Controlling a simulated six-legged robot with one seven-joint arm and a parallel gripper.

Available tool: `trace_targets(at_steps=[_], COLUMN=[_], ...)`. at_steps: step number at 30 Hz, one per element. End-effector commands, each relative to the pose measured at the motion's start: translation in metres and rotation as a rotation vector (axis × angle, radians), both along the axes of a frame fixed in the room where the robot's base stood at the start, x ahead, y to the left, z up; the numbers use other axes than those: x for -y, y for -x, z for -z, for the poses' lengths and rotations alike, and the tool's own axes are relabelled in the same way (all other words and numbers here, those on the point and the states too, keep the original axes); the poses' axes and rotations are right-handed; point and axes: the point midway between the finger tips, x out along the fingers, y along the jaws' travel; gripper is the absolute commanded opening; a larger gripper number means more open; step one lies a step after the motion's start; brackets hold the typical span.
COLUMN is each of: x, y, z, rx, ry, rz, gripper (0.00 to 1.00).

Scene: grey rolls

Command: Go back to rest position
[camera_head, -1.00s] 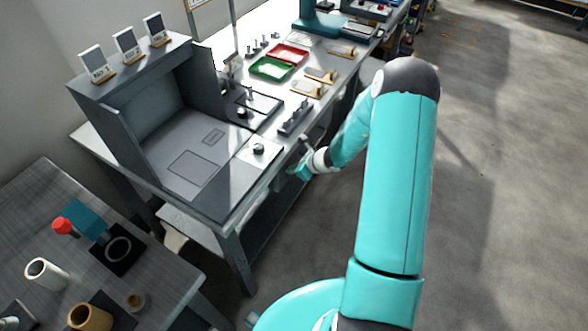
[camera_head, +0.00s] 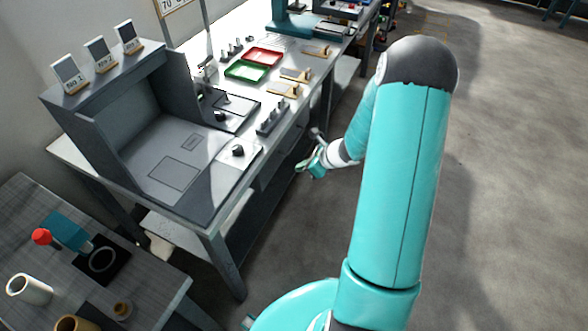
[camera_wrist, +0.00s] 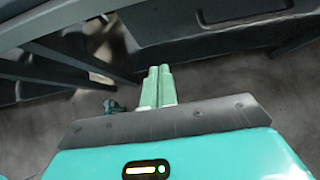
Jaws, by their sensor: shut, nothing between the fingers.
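My gripper (camera_head: 303,167) is at the end of my teal arm, in the head view just right of the workbench's front edge and over the floor. It holds nothing. In the wrist view its two pale green fingers (camera_wrist: 158,78) lie side by side, shut together. Behind them, the wrist view shows dark bench parts, a leg and the floor.
The long workbench (camera_head: 215,222) carries a grey booth (camera_head: 110,125), a green tray (camera_head: 247,72) and a red tray (camera_head: 263,57). A side table (camera_head: 160,305) at lower left holds rolls, including a white one (camera_head: 30,290). The floor (camera_head: 500,200) on the right is clear.

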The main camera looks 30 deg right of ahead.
Motion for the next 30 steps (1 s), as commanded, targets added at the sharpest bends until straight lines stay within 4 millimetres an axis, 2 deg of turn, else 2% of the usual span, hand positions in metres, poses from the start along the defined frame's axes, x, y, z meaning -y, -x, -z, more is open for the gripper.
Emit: trace_targets(at_steps=[9, 13, 20, 24, 30], x=[0.001, -0.01, -0.062, -0.095, -0.134], y=[0.004, 0.003, 0.014, 0.033, 0.07], z=[-0.005, -0.025, -0.104, -0.15, -0.205], rx=[0.002, 0.031, 0.155, 0.231, 0.333], ry=[0.002, 0.049, 0.27, 0.422, 0.644], rz=[-0.007, -0.085, -0.461, -0.711, -1.052], gripper=[0.0, 0.0, 0.0, 0.0, 0.0])
